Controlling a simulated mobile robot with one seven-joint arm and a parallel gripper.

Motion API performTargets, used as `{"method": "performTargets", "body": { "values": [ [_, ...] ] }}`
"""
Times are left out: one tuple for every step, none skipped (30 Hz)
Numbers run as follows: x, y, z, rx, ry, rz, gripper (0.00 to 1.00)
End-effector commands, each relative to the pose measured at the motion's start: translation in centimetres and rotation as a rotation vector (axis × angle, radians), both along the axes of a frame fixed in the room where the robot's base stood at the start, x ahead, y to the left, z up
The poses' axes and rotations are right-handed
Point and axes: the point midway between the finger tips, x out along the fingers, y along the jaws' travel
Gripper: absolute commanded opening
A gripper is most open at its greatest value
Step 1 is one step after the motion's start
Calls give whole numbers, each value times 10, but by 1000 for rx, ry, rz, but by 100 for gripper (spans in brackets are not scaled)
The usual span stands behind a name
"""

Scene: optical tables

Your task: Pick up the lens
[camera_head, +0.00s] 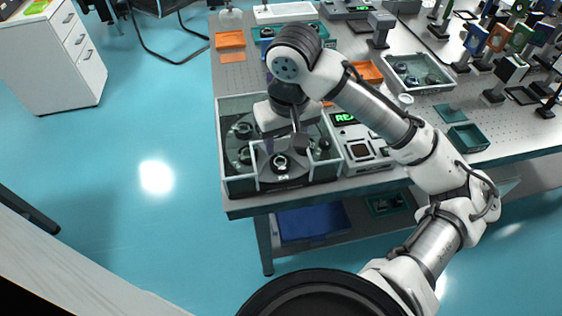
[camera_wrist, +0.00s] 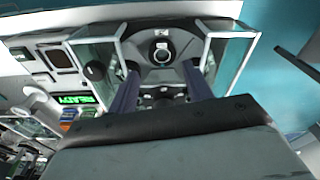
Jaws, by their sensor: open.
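A small round lens in a dark ring mount (camera_head: 280,162) sits near the front opening of a clear-walled enclosure (camera_head: 240,186). In the wrist view the lens (camera_wrist: 162,51) shows as a bright disc in a black ring, just beyond my fingertips. My gripper (camera_head: 299,146) is inside or just over the enclosure, pointing down, above and slightly right of the lens. In the wrist view the gripper's two dark fingers (camera_wrist: 158,68) are spread apart with nothing held between them. The exact height gap to the lens cannot be told.
Similar round mounts (camera_head: 243,130) sit on the dark round plate inside the enclosure. White-framed walls stand close around my gripper. A device with a green lit display (camera_head: 345,117) adjoins on the right. A tray (camera_head: 420,72) and a green bin (camera_head: 467,138) lie farther right.

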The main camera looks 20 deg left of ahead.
Motion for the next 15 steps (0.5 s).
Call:
{"method": "performTargets", "body": {
  "values": [
    [0,1,-8,0,1,-1,50],
    [1,1,-13,-1,1,-1,50],
    [2,2,-18,0,0,0,50],
    [2,2,-22,1,1,1,50],
    [2,3,-24,1,1,1,50],
    [2,3,-27,1,-1,1,50],
    [3,3,-28,1,-1,1,50],
    [3,3,-30,1,-1,1,50],
    [3,4,-32,1,-1,1,50],
    [4,4,-33,1,0,1,50],
    [4,5,-36,2,-1,0,50],
    [5,7,-40,0,0,0,50],
    [6,8,-44,0,0,1,50],
    [7,9,-48,0,0,1,50],
    [9,11,-53,-1,1,1,50]
  ]
}}
